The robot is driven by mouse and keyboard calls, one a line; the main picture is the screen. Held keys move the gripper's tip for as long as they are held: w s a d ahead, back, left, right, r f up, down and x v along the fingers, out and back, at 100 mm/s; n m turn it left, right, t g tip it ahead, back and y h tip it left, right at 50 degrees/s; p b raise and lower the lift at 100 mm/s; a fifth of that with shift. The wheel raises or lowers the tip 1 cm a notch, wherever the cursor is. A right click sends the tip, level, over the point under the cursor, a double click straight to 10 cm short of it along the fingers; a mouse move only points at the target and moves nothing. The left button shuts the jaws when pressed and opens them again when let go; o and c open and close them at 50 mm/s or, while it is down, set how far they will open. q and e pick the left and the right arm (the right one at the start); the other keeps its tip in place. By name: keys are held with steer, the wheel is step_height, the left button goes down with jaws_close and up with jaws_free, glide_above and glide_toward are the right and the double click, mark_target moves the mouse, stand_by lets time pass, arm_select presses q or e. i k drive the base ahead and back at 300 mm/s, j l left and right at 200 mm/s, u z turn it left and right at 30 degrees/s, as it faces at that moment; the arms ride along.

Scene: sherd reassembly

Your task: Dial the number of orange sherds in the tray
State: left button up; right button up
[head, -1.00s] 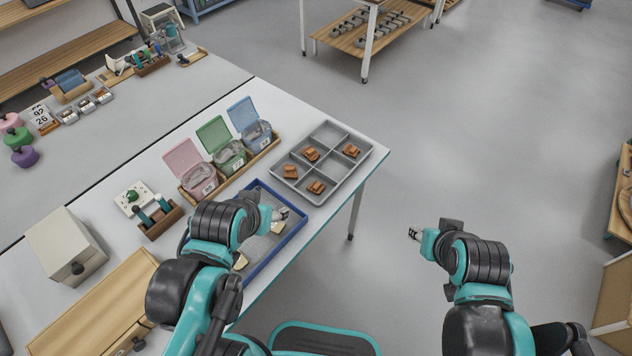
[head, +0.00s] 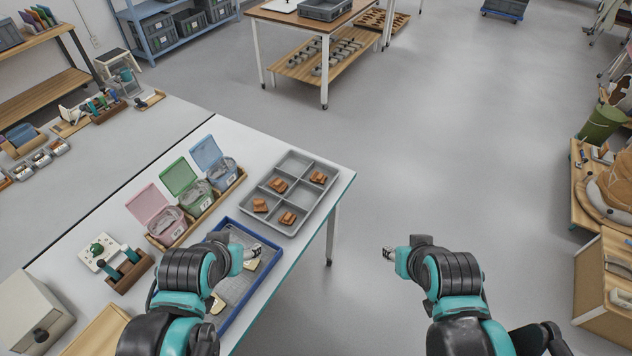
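A grey divided tray (head: 324,157) stands near the table's right end. Orange-brown sherds lie in its compartments: one at the left (head: 261,205), one at the front (head: 288,218), one in the middle (head: 279,185) and one at the right (head: 318,177). Each may be more than one piece; I cannot tell. A white panel with a green knob (head: 97,249), possibly the dial, sits at the left; its markings are too small to read. My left gripper (head: 254,250) is over the blue-rimmed tray (head: 283,252). My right gripper (head: 388,253) is over the floor, holding nothing visible. Finger openings are unclear.
Pink (head: 167,224), green (head: 195,193) and blue (head: 222,170) lidded boxes stand open in a wooden rack. Pale sherds lie in the blue-rimmed tray.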

mark_target(97, 248)
steer(key=i+u, duration=0.35)
steer(key=i+l+u, duration=0.1)
steer(key=u, duration=0.25)
steer(key=i+l+u, duration=0.2)
steer(key=u, duration=0.15)
